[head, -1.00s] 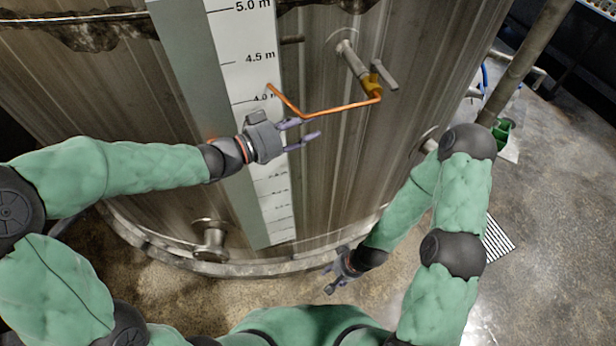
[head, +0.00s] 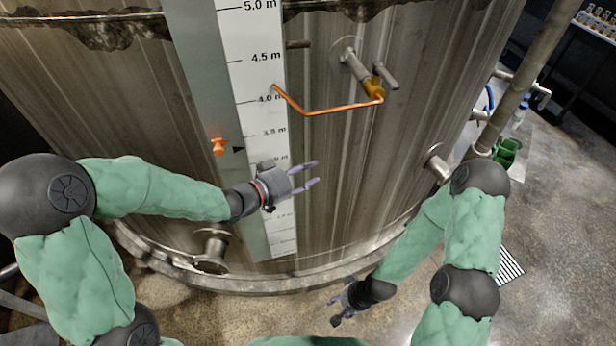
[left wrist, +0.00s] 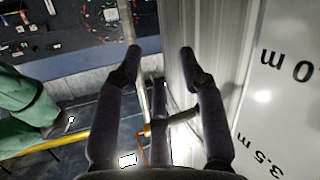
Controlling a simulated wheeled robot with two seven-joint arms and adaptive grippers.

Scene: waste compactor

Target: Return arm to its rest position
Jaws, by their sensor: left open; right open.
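My left gripper (head: 316,174) is in front of the tank's white level scale in the head view, its purple-grey fingers pointing right, spread and empty. In the left wrist view the open fingers (left wrist: 160,58) show with nothing between them. My right gripper (head: 340,305) hangs low in front of the tank's base rim, small and pointing down-left. Its arm comes down from the right side.
The steel tank (head: 350,200) fills the middle. An orange knob (head: 218,146) and a flanged pipe stub (head: 212,248) are nearby.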

